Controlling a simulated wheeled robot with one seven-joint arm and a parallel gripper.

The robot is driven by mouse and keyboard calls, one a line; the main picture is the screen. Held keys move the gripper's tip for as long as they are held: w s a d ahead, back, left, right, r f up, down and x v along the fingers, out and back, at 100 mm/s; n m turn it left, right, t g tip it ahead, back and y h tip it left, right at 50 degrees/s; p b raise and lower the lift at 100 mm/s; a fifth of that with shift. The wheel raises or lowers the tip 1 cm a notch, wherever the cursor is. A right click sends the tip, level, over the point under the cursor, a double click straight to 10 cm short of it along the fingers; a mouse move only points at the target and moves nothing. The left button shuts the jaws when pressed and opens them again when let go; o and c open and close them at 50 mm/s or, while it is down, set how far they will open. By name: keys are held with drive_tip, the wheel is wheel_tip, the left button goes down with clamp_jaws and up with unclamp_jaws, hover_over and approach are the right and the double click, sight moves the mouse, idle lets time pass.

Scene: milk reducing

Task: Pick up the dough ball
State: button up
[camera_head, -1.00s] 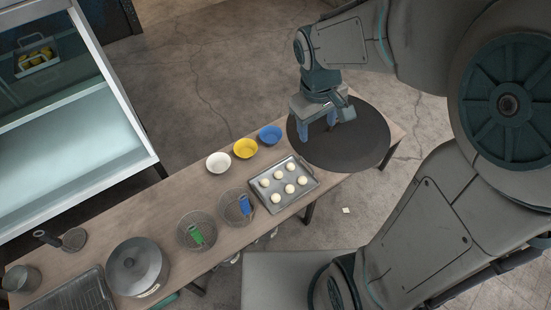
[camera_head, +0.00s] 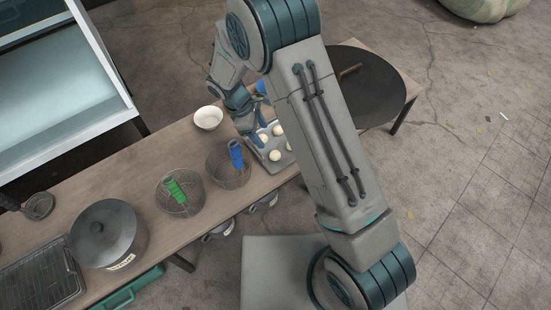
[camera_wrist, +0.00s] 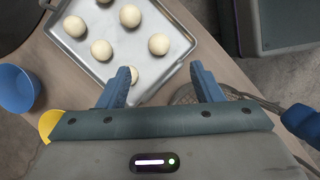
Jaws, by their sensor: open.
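Several pale, round dough balls sit on a grey metal tray (camera_wrist: 178,62). In the wrist view, the nearest dough ball (camera_wrist: 132,74) lies beside my left fingertip, partly hidden by it. Another dough ball (camera_wrist: 158,44) lies farther in on the tray. My gripper (camera_wrist: 163,84) is open and empty, with its left finger over the tray's near edge and its right finger past the tray's side. In the head view my gripper (camera_head: 255,126) is over the tray's left part. My arm hides the tray's right part there, where a dough ball (camera_head: 274,155) shows.
A white bowl (camera_head: 208,117) and a blue bowl (camera_wrist: 16,88) stand near the tray, with a yellow bowl (camera_wrist: 46,124) partly hidden. Wire baskets with a blue handle (camera_head: 236,154) and green handle (camera_head: 175,190) stand left. A dark round plate (camera_head: 375,95) is right.

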drive_tip(key=b, duration=0.2)
hover_over(273, 152)
drive_tip(key=a, duration=0.1)
wheel_tip(273, 152, down, 6)
drive_tip(key=shift+a+f, duration=0.1)
drive_tip(key=shift+a+f+b+x, duration=0.15)
drive_tip(key=shift+b+x, duration=0.35)
drive_tip(key=shift+x, duration=0.4)
drive_tip(key=shift+a+b+x, duration=0.15)
drive_tip(key=shift+b+x, duration=0.35)
drive_tip(key=shift+x, duration=0.35)
drive_tip(key=shift+a+f+b+x, duration=0.1)
drive_tip(key=shift+a+b+x, duration=0.1)
drive_tip(key=shift+b+x, duration=0.5)
drive_tip(key=shift+w+d+f, duration=0.1)
drive_tip(key=shift+p, duration=0.3)
drive_tip(key=c, duration=0.8)
